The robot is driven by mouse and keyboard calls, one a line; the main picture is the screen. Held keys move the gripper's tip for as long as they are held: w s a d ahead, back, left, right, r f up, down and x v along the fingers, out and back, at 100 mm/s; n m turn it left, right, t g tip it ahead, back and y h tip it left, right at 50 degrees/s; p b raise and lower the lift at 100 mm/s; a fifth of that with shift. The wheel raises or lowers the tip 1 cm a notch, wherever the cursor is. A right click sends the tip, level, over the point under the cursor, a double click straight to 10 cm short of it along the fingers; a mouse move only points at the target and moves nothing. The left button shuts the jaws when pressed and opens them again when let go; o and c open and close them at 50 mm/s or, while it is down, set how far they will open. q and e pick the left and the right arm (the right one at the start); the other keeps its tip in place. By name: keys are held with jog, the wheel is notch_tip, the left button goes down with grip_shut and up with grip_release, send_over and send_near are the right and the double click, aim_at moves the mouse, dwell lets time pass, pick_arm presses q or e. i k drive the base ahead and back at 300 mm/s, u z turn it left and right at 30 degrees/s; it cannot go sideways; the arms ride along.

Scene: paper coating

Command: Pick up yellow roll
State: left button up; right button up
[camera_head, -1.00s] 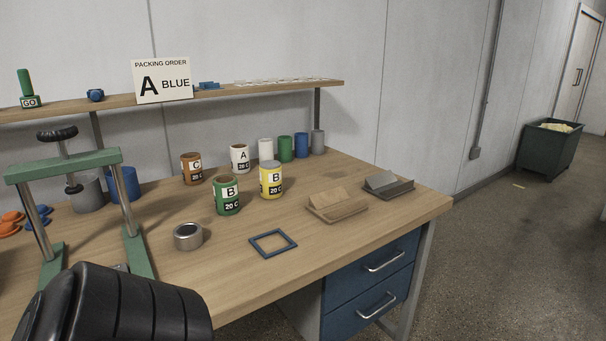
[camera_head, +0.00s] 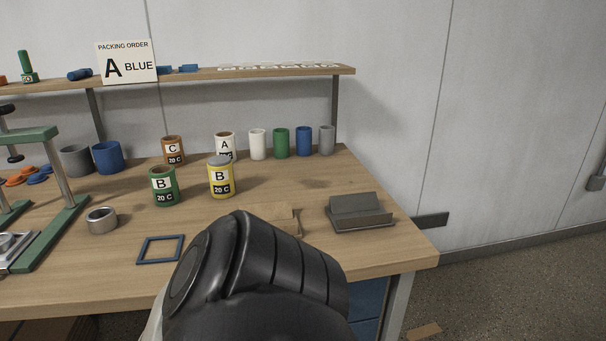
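The yellow roll (camera_head: 221,178) stands upright on the table, with a white label marked B and a dark "20 C" band. A large black arm part of mine (camera_head: 255,275) fills the lower middle, apart from the yellow roll in the picture. Neither gripper shows, so their states are hidden.
A brown roll C (camera_head: 173,150) and several plain cylinders stand behind. A blue frame (camera_head: 160,249) and a metal ring (camera_head: 102,220) lie in front. A wooden block is partly covered by my arm; a grey holder (camera_head: 358,212) is at right. A green press (camera_head: 60,215) stands left.

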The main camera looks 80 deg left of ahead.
aim_at(222, 181)
jog(key=u, duration=2.25)
